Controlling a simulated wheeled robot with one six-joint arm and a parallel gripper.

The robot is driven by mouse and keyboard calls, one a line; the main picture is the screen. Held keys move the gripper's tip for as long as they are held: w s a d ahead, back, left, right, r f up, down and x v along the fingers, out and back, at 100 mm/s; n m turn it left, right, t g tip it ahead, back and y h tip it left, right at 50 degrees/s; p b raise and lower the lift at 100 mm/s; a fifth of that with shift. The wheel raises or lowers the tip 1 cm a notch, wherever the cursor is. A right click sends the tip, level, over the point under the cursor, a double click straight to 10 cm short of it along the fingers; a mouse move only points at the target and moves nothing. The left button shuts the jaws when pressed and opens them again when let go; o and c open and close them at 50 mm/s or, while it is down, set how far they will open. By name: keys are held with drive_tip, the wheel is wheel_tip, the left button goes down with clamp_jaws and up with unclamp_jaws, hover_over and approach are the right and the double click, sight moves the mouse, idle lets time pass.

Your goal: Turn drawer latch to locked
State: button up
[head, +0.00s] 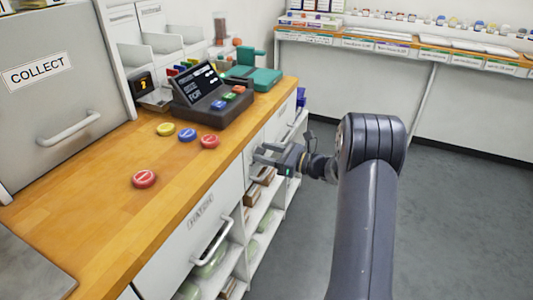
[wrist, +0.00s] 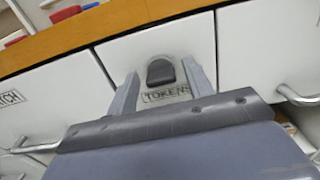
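The drawer latch (wrist: 160,73) is a small dark knob, rounded at the top, on a grey plate above the label TOKENS (wrist: 166,94) in the wrist view. It looks about upright in line with its label. My gripper (wrist: 159,79) is open, with one finger on each side of the latch and a visible gap on both sides. The drawer front (wrist: 115,55) is white and looks shut. In the head view my gripper (head: 262,154) is at the counter's front face; the latch cannot be made out there.
The wooden counter (head: 110,220) holds a dark terminal (head: 206,100) and several coloured tokens, one red (head: 144,179). A drawer handle (wrist: 298,97) sticks out right of the latch. The HATCH drawer handle (head: 213,244) is nearer. The grey floor (head: 450,220) is clear.

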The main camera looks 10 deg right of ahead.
drive_tip(key=shift+o, duration=0.3)
drive_tip(key=v, duration=1.1)
drive_tip(key=shift+p, duration=0.35)
drive_tip(key=shift+w+a, duration=0.1)
drive_tip(key=shift+a, duration=0.05)
drive_tip(key=x, duration=1.1)
drive_tip(key=shift+b, duration=0.35)
drive_tip(key=shift+r+m+p, duration=0.15)
drive_tip(key=shift+m+p, duration=0.15)
drive_tip(key=shift+p, duration=0.3)
drive_tip(key=shift+m+p, duration=0.4)
drive_tip(key=shift+m, duration=0.2)
drive_tip(key=shift+f+b, duration=0.25)
drive_tip(key=shift+b, duration=0.05)
